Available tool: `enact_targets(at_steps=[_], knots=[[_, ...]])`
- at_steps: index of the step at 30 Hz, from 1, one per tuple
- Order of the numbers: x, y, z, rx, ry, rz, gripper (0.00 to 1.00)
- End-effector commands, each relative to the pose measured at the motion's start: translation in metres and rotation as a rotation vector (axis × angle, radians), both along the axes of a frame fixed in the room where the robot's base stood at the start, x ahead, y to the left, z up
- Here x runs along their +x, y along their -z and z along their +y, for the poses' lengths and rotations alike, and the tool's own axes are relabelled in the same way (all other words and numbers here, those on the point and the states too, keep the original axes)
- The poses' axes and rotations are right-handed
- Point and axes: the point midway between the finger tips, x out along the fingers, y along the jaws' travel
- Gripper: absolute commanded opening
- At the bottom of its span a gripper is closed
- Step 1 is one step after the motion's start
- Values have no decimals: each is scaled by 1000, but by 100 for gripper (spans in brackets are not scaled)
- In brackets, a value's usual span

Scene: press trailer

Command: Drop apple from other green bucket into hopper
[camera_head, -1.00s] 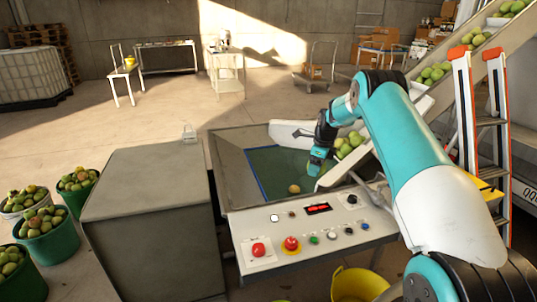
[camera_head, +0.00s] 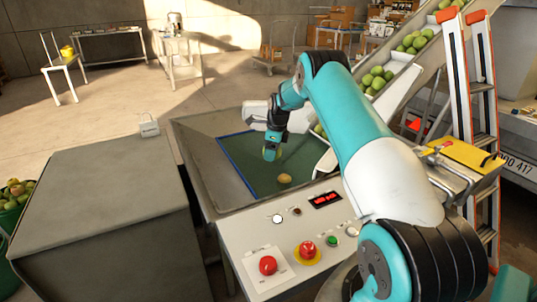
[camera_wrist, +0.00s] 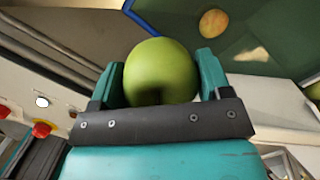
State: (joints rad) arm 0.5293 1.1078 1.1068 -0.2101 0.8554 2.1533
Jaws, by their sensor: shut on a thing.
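My gripper (camera_wrist: 160,85) is shut on a green apple (camera_wrist: 158,68), which sits between the two teal fingers in the wrist view. In the head view my gripper (camera_head: 271,152) hangs over the hopper (camera_head: 232,160), a metal bin with a dark green floor and a blue edge. One yellowish apple (camera_head: 284,178) lies on the hopper floor and also shows in the wrist view (camera_wrist: 213,23). A green bucket (camera_head: 8,218) with apples stands at the left edge, partly cut off.
A control panel (camera_head: 290,235) with red buttons fronts the hopper. A grey cabinet (camera_head: 110,215) stands to its left. A conveyor with green apples (camera_head: 375,80) rises to the right, beside an orange and white ladder (camera_head: 480,110). The floor behind is mostly open.

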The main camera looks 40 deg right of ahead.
Motion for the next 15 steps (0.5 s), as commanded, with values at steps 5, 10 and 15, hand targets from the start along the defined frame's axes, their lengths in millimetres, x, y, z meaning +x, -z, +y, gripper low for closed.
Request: enact_targets(at_steps=[5,10,15], knots=[[-1,12,-2,0,3,0,44],[-2,33,-3,0,4,0,44],[-1,53,-3,-1,4,-1,44]])
